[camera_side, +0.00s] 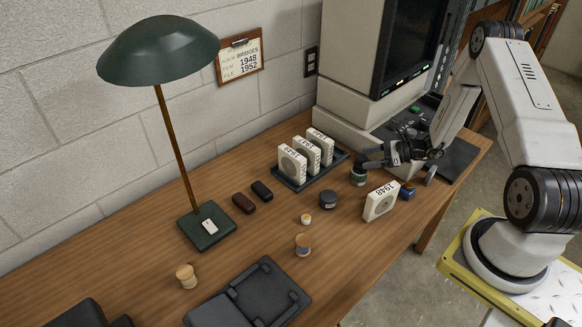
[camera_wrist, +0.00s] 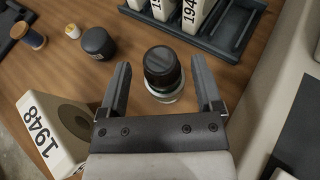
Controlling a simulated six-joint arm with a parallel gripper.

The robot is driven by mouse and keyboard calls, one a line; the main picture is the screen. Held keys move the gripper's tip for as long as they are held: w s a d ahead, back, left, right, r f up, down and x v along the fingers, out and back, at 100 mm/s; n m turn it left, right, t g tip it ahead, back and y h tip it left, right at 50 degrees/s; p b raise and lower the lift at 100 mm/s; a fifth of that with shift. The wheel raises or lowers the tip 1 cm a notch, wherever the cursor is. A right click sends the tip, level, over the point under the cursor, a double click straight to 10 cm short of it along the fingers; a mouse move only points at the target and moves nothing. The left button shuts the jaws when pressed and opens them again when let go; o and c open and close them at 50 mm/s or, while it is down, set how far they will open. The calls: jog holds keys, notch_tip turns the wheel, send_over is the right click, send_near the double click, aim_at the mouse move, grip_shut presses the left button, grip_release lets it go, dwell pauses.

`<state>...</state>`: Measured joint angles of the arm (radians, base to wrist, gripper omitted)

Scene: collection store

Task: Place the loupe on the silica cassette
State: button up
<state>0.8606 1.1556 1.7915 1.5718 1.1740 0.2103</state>
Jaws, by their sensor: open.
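The loupe (camera_side: 358,177) looks like a short dark cylinder with a pale lower ring, upright on the wooden table. In the wrist view the loupe (camera_wrist: 162,70) shows its black top and clear base. My gripper (camera_side: 371,157) is open and empty, close above the loupe. In the wrist view its two fingers stand to the left and right of the loupe, with gaps on both sides. I cannot tell for sure which thing is the silica cassette; a small blue box (camera_side: 407,191) lies at the right, by the 1948 film box.
A white 1948 box (camera_side: 381,201) stands near my gripper. A dark tray (camera_side: 296,181) holds upright white boxes behind the loupe. A dark round tin (camera_side: 328,200), a small yellow-and-white pot (camera_side: 306,219), spools and a lamp (camera_side: 207,228) stand left. A reader machine (camera_side: 345,132) rises behind.

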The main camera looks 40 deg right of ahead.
jog(key=v, duration=0.9)
jog(key=shift+s, duration=0.1)
dwell(0.3)
jog(key=s+a+r+n+g+h, duration=0.2)
jog(key=a+r+n+g+h, duration=0.2)
jog(key=a+r+n, duration=0.3)
jog(key=s+a+r+n+g+h, duration=0.2)
jog(key=a+r+n+g+h, duration=0.2)
jog(key=a+n, duration=1.4)
notch_tip(320, 180, up, 3)
jog(key=n, duration=0.3)
jog(key=shift+a+n, duration=0.15)
jog(key=shift+n, duration=0.25)
